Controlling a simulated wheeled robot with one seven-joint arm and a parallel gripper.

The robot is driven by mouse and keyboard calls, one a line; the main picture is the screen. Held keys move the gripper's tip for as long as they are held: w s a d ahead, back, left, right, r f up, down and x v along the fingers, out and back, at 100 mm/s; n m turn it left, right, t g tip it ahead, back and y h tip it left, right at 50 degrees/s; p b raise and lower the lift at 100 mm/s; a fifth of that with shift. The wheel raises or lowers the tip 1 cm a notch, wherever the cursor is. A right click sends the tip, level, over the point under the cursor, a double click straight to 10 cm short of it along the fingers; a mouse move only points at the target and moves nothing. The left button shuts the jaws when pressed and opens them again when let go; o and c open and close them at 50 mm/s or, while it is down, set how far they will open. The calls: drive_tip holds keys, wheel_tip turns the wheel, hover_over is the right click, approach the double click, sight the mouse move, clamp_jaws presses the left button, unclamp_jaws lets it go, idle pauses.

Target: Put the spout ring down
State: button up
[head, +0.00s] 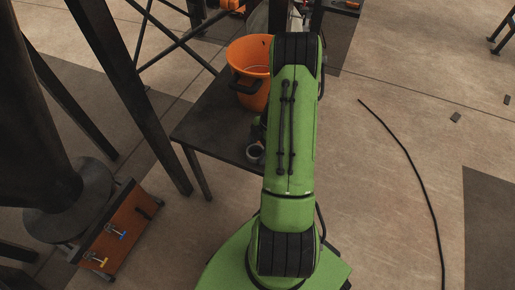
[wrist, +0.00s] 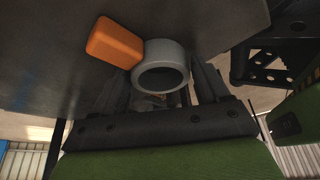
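The spout ring (wrist: 180,77) is a short grey ring with an orange block (wrist: 115,43) against its upper left side. In the wrist view it sits between the dark fingers of my gripper (wrist: 163,98), which flank it closely on both sides; I am shut on it. In the head view, the ring (head: 249,153) shows at the near right edge of a dark table (head: 214,125), beside my green arm. The arm hides most of my gripper there. I cannot tell whether the ring touches the table.
An orange bucket (head: 250,58) with a dark handle stands on the table behind the ring. Dark steel posts (head: 140,95) rise at the left. An orange toolbox (head: 117,235) stands on the floor at lower left. A black cable (head: 408,155) lies on open floor at right.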

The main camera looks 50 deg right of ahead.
drive_tip(key=shift+o, duration=1.2)
